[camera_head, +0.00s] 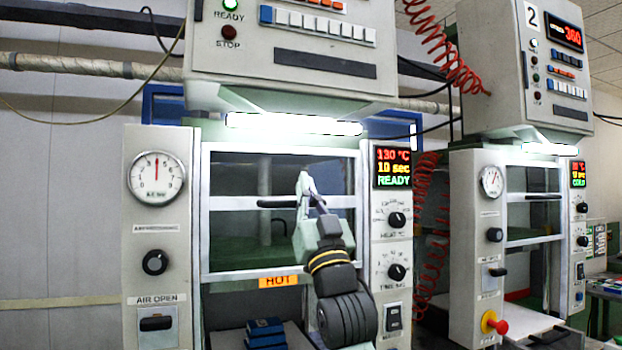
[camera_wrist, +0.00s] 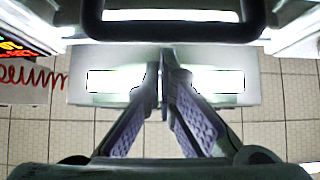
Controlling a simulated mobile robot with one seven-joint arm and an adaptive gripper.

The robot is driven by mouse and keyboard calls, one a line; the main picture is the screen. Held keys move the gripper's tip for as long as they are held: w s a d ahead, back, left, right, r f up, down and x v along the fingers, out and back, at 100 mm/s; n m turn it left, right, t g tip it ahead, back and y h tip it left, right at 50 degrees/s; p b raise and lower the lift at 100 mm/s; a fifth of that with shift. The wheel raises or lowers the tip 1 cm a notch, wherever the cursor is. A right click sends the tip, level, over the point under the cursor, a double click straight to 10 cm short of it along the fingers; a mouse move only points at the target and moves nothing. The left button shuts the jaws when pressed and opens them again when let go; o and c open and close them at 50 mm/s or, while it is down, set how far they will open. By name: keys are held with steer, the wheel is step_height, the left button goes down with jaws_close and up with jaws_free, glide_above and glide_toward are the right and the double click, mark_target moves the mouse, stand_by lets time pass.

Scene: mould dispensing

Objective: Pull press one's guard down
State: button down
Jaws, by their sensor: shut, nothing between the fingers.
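Press one's guard (camera_head: 282,271) is a metal-framed clear panel across the left press opening, and an orange HOT label sits by its lower rail. Its dark bar handle (camera_head: 277,204) runs across the middle. My gripper (camera_head: 304,182) is in front of the guard, at the right end of the handle, fingers pointing up. In the wrist view the handle (camera_wrist: 170,31) is a thick black bar across the top. My gripper's fingertips (camera_wrist: 164,76) meet just short of it in the picture, with nothing between them. I cannot tell whether they touch the handle.
Press one's display (camera_head: 393,167) reads 130 °C, 10 sec, READY. Knobs flank the guard, with a gauge (camera_head: 156,177) on the left. Blue blocks (camera_head: 264,332) lie below the guard. Press two (camera_head: 476,230) stands at right, with a red coiled hose (camera_head: 436,235) between the presses.

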steer(key=shift+a+f, duration=0.1)
steer(key=shift+f, duration=0.6)
steer(key=shift+w, duration=0.1)
step_height(320, 180, down, 27)
steer(key=b, duration=1.9)
steer(key=shift+b, duration=0.35)
steer(key=shift+w, duration=0.1)
